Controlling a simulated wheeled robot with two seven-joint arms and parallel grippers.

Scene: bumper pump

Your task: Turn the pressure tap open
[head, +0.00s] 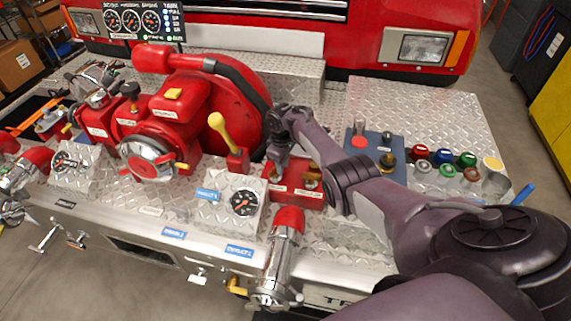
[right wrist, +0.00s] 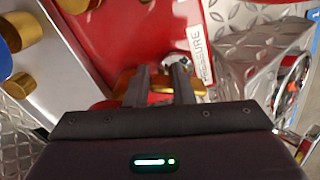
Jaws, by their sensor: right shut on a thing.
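The pressure tap has a brass handle (right wrist: 127,82), seen in the right wrist view beside a white label (right wrist: 197,52) reading "PRESSURE". It is on a red block (head: 290,194), which stands on the bumper deck right of the pressure gauge in the head view. My right gripper (head: 276,164) reaches down to the block from the right. In the right wrist view my right gripper (right wrist: 161,78) is shut on the brass handle, which shows on both sides of the fingers. The gripper hides part of the tap. My left gripper is not in view.
A second brass tap (head: 313,178) stands close to the right on the same block. A gauge box (head: 240,205) and a yellow lever (head: 222,129) are to the left. A red-topped outlet pipe (head: 286,225) is in front. A blue-grey panel (head: 365,146) stands to the right.

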